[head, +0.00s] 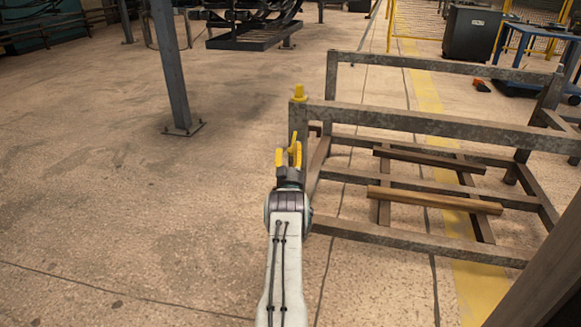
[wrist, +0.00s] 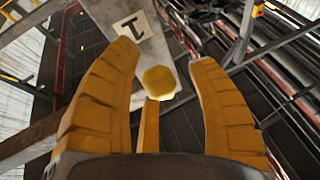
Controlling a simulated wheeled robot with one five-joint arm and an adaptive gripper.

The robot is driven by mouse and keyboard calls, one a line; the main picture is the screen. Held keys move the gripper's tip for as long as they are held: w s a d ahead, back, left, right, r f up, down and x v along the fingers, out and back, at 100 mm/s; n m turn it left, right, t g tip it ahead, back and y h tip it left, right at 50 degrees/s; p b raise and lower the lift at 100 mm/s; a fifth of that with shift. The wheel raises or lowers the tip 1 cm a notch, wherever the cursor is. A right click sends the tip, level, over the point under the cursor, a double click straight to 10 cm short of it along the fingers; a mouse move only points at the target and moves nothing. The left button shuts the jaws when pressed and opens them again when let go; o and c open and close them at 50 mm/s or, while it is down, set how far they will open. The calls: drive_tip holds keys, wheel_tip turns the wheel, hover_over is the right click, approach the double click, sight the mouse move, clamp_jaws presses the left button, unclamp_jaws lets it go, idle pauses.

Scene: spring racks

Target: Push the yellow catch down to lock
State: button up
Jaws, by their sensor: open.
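The yellow catch (head: 299,93) sits on top of the near left corner post of the grey metal rack (head: 420,121). In the wrist view the catch (wrist: 159,82) shows as a yellow rounded knob seen between my fingers, in front of a grey post with a marked plate. My gripper (head: 288,148) has yellow fingers, spread apart and empty. In the head view it is below the catch in the picture, in front of the post, apart from the catch. A narrow third yellow finger (wrist: 149,126) shows in the middle of the wrist view.
Wooden bars (head: 432,200) lie across the rack's lower frame. A blue-grey column (head: 171,65) stands to the left. A dark post (head: 545,270) fills the lower right corner. The concrete floor to the left of my arm is clear.

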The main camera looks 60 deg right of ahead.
drive_tip(key=v, duration=1.1)
drive_tip(key=shift+a+f, duration=0.2)
drive_tip(key=shift+a, duration=0.1)
drive_tip(key=shift+s, duration=0.15)
